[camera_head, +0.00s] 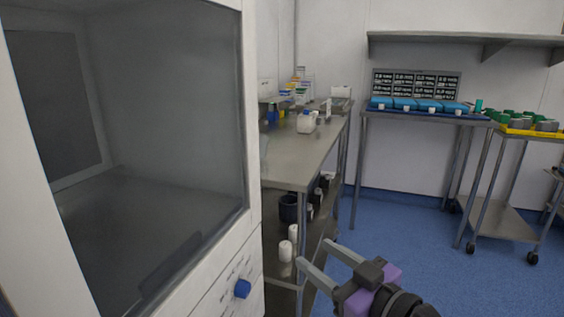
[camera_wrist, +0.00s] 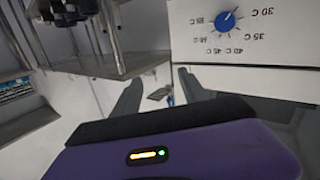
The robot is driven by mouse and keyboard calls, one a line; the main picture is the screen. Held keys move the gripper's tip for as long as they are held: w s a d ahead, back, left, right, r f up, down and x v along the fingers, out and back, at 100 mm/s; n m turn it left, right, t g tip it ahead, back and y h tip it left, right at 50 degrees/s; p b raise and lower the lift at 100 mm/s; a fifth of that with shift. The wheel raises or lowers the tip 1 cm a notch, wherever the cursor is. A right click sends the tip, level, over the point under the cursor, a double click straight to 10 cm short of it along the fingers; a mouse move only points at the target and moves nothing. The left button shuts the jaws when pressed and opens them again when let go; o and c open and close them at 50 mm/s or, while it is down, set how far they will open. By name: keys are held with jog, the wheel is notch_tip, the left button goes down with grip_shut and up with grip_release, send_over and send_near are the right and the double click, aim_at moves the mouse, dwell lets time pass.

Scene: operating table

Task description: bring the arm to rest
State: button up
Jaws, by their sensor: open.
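My gripper (camera_head: 322,264) is at the lower middle of the head view, with two grey fingers spread apart and nothing between them. It is in the air in front of the steel bench, right of the white cabinet. In the wrist view my gripper (camera_wrist: 160,88) shows as two dark fingers with a clear gap and a purple body below. The wrist view looks upside down. No object is held.
A white cabinet (camera_head: 257,150) with a glass front and blue knob (camera_head: 242,289) fills the left; the dial (camera_wrist: 228,20) also shows in the wrist view. A steel bench (camera_head: 310,160) stands behind. A wheeled cart (camera_head: 505,222) is at right. Blue floor (camera_head: 400,240) is clear between.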

jog(key=s+d+f+m+t+h, duration=0.5)
jog(key=s+d+f+m+h, duration=0.5)
jog(key=s, duration=0.3)
jog(key=s+d+f+n+g, duration=0.15)
jog(key=s+f, duration=0.25)
jog(key=s, duration=1.1)
jog(key=s+d+f+g, duration=0.1)
jog(key=s+f+g, duration=0.2)
jog(key=s, duration=1.1)
notch_tip(320, 180, up, 28)
jog(key=p, duration=2.7)
jog(key=shift+p, duration=0.4)
jog(key=shift+w+d+f, duration=0.1)
